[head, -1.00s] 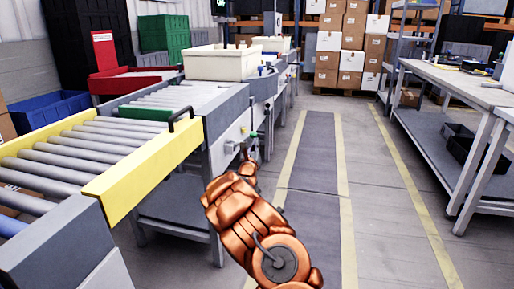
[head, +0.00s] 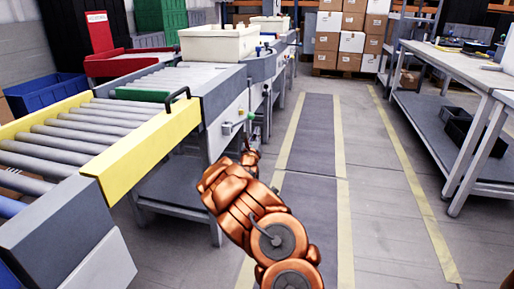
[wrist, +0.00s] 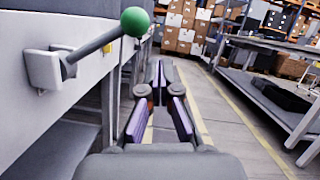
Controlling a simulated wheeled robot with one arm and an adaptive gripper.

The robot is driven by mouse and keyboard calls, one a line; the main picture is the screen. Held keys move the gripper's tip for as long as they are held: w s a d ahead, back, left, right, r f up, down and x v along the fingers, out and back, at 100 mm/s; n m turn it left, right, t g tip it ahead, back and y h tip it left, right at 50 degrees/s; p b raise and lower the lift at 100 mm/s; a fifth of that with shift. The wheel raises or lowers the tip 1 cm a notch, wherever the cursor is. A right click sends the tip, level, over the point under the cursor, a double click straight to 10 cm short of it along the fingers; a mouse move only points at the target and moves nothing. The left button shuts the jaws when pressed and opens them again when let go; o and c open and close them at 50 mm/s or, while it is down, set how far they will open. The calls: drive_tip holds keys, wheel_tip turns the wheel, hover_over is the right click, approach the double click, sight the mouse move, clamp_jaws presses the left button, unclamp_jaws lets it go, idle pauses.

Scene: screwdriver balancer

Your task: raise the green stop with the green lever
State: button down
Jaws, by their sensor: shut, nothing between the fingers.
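The green lever has a green ball knob (wrist: 135,21) on a dark shaft that rises to the right from a pale mount on the conveyor's side, in the wrist view. Its small green knob also shows in the head view (head: 250,116). My gripper (wrist: 160,75) is shut and empty, below and slightly right of the knob, apart from it. In the head view my gripper (head: 248,142) is beside the conveyor's side, partly hidden by my arm. The green stop (head: 141,94) is a green bar across the conveyor between rollers; its height is hard to tell.
A yellow side panel with a black handle (head: 178,94) closes the near roller section. A cream bin (head: 216,44) stands farther along the conveyor. A workbench (head: 450,72) stands at right. The marked floor lane (head: 312,150) between is clear.

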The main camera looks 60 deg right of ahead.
drive_tip(key=s+p+v, duration=0.1)
drive_tip(key=p+v, duration=0.2)
drive_tip(key=v, duration=0.7)
drive_tip(key=shift+s+d+r, duration=0.15)
drive_tip(key=shift+d+r, duration=0.05)
drive_tip(key=shift+r, duration=0.05)
idle(0.4)
